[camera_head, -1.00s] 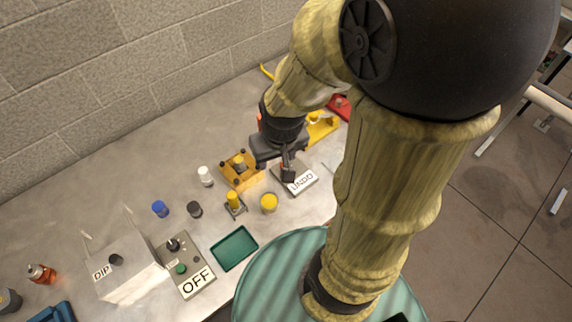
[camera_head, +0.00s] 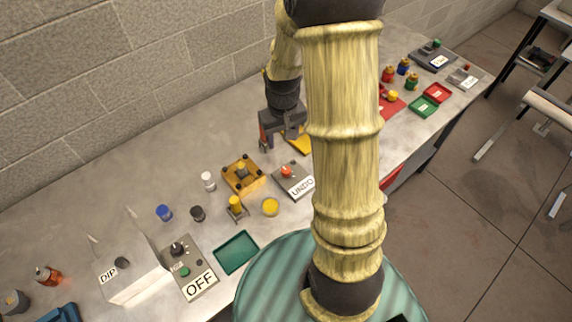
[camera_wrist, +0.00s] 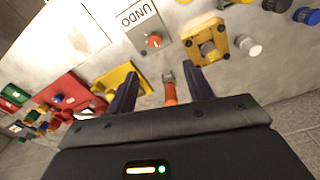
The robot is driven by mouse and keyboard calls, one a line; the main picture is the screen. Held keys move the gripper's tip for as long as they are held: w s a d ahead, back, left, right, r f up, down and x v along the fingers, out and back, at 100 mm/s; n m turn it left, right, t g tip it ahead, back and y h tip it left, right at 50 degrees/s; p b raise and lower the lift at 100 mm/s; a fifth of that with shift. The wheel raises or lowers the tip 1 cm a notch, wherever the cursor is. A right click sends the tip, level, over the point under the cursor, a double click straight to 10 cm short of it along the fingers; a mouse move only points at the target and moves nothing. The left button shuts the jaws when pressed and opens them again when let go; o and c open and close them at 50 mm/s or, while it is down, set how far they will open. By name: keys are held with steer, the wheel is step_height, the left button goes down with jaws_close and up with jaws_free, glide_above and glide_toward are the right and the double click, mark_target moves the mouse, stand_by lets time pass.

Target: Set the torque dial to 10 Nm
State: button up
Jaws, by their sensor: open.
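No dial marked in Nm can be read in either view. In the wrist view an upright orange tool with a grey top (camera_wrist: 170,93) stands between my gripper's (camera_wrist: 160,76) spread fingers; I cannot tell whether they touch it. In the head view my gripper (camera_head: 284,144) is at the back of the bench, fingers pointing down, and an orange-red part of the tool (camera_head: 263,130) shows at its left. An orange-red knob (camera_head: 286,171) sits on the box labelled UNDO (camera_head: 297,186), in front of my gripper. It also shows in the wrist view (camera_wrist: 154,41).
A yellow block with dark corner posts (camera_head: 243,177) stands left of the UNDO box. A yellow stand (camera_wrist: 119,82) is close beside my gripper. Red mats and several bottles lie to the right. A green tray (camera_head: 236,252) is at the front edge.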

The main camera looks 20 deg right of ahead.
mark_target(286, 170)
steer(key=shift+w+d+f+g, duration=0.3)
steer(key=shift+w+d+f, duration=0.65)
steer(key=shift+w+f, duration=0.1)
step_height(286, 170, down, 17)
steer(key=p, duration=0.5)
steer(key=shift+f, duration=0.15)
steer(key=c, duration=1)
